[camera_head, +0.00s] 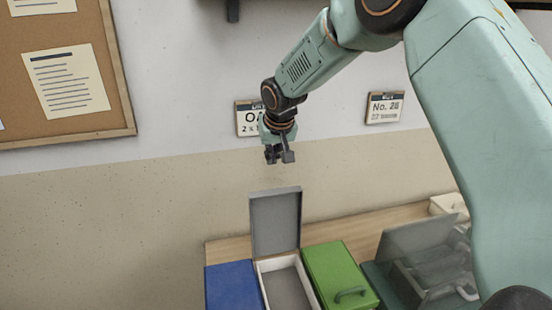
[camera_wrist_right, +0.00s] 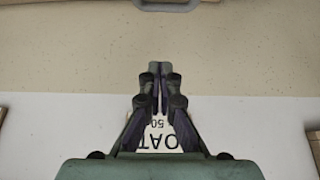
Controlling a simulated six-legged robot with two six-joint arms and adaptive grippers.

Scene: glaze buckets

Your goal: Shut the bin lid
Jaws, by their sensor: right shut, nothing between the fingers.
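A white bin (camera_head: 285,284) with a grey lid (camera_head: 275,222) stands on the wooden bench, and the lid is up, close to vertical. The inside of the bin shows a grey surface. My right gripper (camera_head: 279,157) is shut and empty, in the air above the lid's top edge and apart from it. In the right wrist view its fingers (camera_wrist_right: 160,68) are together in front of the wall. My left gripper is in neither view.
A blue bin (camera_head: 233,286) stands left of the white bin and a green one (camera_head: 338,275) with a handle right of it. Further right is a dark bin with a raised see-through lid (camera_head: 415,237). Wall signs (camera_head: 384,107) hang behind.

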